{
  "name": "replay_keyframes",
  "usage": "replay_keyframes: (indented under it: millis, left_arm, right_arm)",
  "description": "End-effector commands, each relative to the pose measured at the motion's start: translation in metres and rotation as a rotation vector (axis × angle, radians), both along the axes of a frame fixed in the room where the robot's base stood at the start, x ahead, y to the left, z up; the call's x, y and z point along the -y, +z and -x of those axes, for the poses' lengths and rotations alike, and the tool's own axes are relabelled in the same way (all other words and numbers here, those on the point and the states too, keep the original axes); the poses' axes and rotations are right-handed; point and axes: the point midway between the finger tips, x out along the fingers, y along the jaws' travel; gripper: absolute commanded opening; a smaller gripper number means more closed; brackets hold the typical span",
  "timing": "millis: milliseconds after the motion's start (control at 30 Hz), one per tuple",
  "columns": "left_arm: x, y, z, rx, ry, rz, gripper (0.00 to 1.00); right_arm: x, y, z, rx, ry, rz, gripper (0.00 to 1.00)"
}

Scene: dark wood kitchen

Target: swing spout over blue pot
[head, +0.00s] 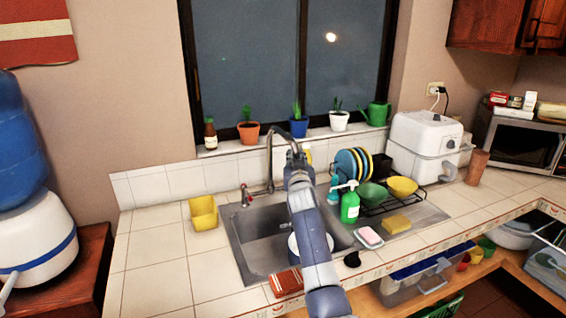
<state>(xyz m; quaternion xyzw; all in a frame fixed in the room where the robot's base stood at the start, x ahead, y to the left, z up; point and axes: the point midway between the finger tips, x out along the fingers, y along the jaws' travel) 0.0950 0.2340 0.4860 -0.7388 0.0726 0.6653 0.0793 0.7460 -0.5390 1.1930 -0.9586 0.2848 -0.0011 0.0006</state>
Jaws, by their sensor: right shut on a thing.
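The faucet's curved metal spout (271,150) rises from behind the sink, and its tip comes down to the right. My right gripper (294,153) is at the spout's tip, shut on it; my own wrist hides the exact contact. A round vessel with a pale rim and bluish side (292,246) sits in the sink (254,262), mostly hidden behind my right arm. A small blue plant pot (298,128) stands on the window sill behind the spout. My left gripper is out of view.
Right of the sink are a green soap bottle (350,207), a dish rack (385,208) with plates and bowls, a pink-and-white soap bar (368,237) and a yellow sponge (396,224). A yellow holder (203,213) stands left. The left counter is mostly clear.

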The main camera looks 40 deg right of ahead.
Motion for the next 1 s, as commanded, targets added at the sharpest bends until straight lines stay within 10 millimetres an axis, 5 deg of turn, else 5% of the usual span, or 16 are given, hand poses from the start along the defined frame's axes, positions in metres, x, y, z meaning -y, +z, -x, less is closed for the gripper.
replay_keyframes:
  millis: [400, 967, 1000]
  left_arm:
    - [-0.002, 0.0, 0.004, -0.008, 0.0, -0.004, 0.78]
    - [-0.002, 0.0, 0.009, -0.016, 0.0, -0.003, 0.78]
    - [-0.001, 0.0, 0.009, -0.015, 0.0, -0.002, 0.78]
  right_arm:
    - [0.047, -0.002, 0.007, 0.003, -0.003, -0.014, 0.0]
    - [0.053, -0.002, 0.007, 0.003, -0.003, -0.016, 0.0]
    - [0.053, -0.002, 0.007, 0.003, -0.003, -0.016, 0.28]
